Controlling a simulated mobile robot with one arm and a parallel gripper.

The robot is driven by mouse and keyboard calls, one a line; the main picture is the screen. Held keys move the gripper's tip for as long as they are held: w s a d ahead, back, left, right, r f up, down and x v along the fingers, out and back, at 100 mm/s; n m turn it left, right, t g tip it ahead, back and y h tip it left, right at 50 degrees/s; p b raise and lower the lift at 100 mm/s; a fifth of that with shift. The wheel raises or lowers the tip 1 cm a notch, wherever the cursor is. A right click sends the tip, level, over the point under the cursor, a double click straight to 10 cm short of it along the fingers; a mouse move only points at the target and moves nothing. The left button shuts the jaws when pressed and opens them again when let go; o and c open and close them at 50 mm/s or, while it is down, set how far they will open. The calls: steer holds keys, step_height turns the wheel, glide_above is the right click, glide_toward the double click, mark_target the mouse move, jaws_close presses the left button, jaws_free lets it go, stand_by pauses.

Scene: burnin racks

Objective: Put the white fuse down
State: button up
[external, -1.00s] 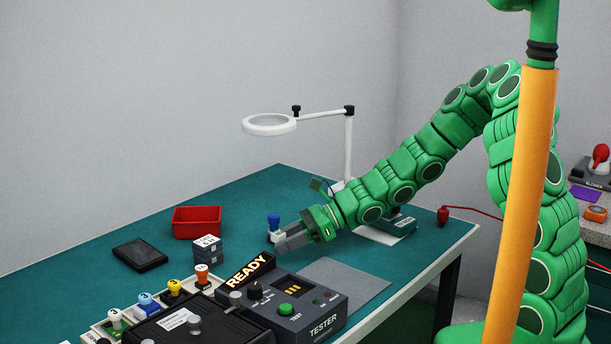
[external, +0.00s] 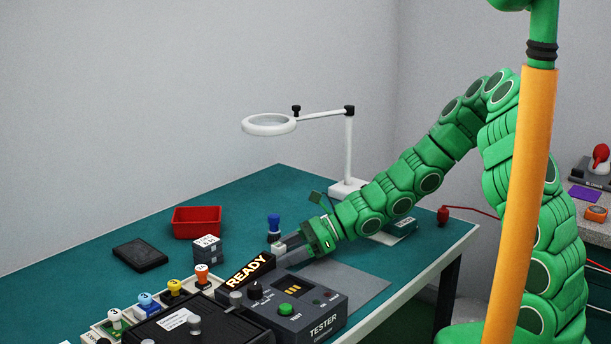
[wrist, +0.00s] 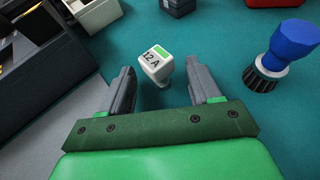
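The white fuse (wrist: 154,66), marked 12 A with a green patch, appears to stand on the teal table top in the wrist view. In the external view the fuse (external: 278,247) is small, just beyond my fingertips. My gripper (wrist: 161,72) is open. Its two grey fingers are on either side of the fuse's near end, with a visible gap on both sides. In the external view my gripper (external: 291,254) is low over the table, behind the tester. The fuse's underside is hidden.
A blue-knobbed piece with a black base (wrist: 286,55) stands right of the fuse. The tester (external: 312,312) with its READY sign (external: 246,271) is close in front. A grey block (external: 207,249), a red bin (external: 197,222) and a magnifier lamp (external: 348,150) stand farther off.

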steer(key=shift+r, duration=0.1)
steer(key=shift+d+r, duration=0.1)
steer(key=shift+d, duration=0.05)
steer(key=shift+v, duration=5.85)
steer(key=shift+r, duration=0.1)
